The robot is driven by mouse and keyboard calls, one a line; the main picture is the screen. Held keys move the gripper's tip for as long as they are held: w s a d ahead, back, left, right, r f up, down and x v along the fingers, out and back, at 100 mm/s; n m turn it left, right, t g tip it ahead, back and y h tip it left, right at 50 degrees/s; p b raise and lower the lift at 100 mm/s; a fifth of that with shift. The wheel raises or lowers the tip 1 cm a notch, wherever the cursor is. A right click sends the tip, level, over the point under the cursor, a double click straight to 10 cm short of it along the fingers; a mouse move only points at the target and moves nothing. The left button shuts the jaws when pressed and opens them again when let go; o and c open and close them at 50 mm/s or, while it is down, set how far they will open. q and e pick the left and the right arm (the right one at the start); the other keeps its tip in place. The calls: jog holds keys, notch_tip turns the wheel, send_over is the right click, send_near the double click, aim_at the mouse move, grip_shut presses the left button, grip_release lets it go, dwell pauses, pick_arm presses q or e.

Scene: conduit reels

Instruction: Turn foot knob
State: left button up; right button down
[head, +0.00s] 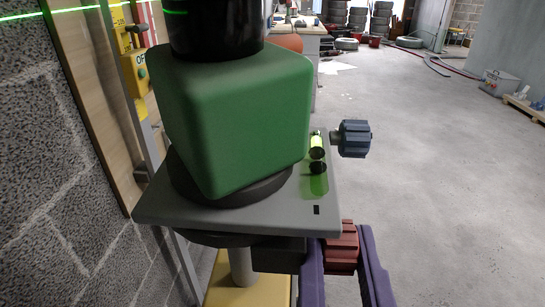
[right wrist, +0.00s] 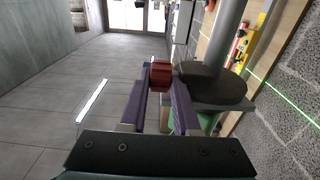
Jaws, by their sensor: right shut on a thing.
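A green box-shaped instrument (head: 235,120) with a black top stands on a grey plate (head: 260,222). A small green bubble vial (head: 317,146) sits at the plate's right side. A dark red ribbed knob (head: 341,252) is at the plate's near edge, and it also shows in the right wrist view (right wrist: 161,75). A blue-grey ribbed knob (head: 354,138) sticks out at the plate's far right. My right gripper (head: 340,238) has its purple fingers on either side of the red knob and is shut on it; the fingers partly hide it. My left gripper is out of view.
A block wall and a wooden board (head: 88,90) stand close on the left, with a yellow box (head: 136,74) on a rail. A green laser line crosses the wall. The concrete floor (head: 430,200) on the right is open; hoses, tyres and a grey bin (head: 498,82) lie farther back.

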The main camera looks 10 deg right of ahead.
jog(key=t+b, duration=0.2)
jog(key=b, duration=0.1)
jog(key=f+t+h+b, duration=0.1)
jog(key=t+b, duration=0.1)
jog(key=b, duration=0.1)
jog(key=t+b, duration=0.2)
jog(key=b, duration=0.1)
jog(key=shift+w+f+h, duration=0.1)
jog(key=shift+f+h, duration=0.2)
jog(key=shift+h, duration=0.1)
jog(key=shift+t+b, duration=0.8)
jog(key=shift+r+t+h, duration=0.15)
jog(key=shift+t+h, duration=0.15)
jog(key=c, duration=0.9)
grip_release()
jog(key=b+v, duration=0.3)
jog(key=v, duration=0.7)
jog(key=shift+r, duration=0.1)
